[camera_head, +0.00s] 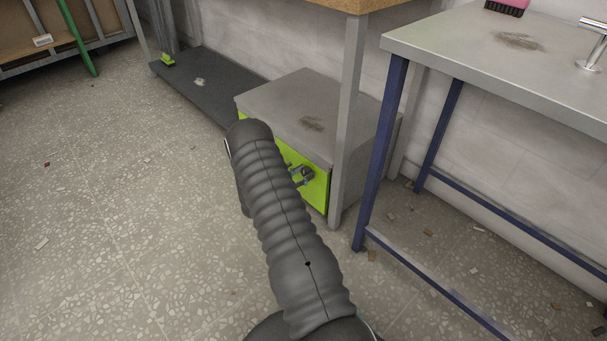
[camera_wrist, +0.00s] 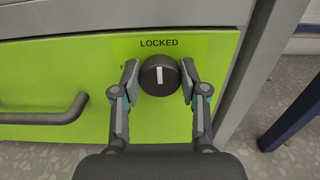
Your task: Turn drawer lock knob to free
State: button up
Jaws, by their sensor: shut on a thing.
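A round black lock knob (camera_wrist: 160,76) with a white mark sits on the green drawer front (camera_wrist: 60,75) in the wrist view. Its white mark points straight up at the word LOCKED. Another word to the upper left is mostly hidden behind a finger. My gripper (camera_wrist: 160,84) has one finger on each side of the knob and is shut on it. In the head view my gripper (camera_head: 301,174) is at the right part of the green drawer front (camera_head: 318,190), partly hidden by my arm. The knob is hard to make out there.
A dark bar handle (camera_wrist: 45,112) is left of the knob. A grey table leg (camera_head: 345,130) stands just right of the drawer cabinet (camera_head: 290,95). A blue-legged table (camera_head: 377,150) is further right. Open floor (camera_head: 120,210) lies to the left, with small debris.

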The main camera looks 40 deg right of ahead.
jog(key=n+b, duration=0.1)
jog(key=n, duration=0.3)
jog(key=shift+w, duration=0.1)
jog(key=n, duration=0.4)
jog(key=shift+n, duration=0.3)
jog(key=n, duration=0.4)
jog(key=shift+w+f, duration=0.1)
jog(key=n, duration=0.5)
dwell(0.5)
jog(key=o, duration=1.1)
jog(key=shift+f, duration=0.1)
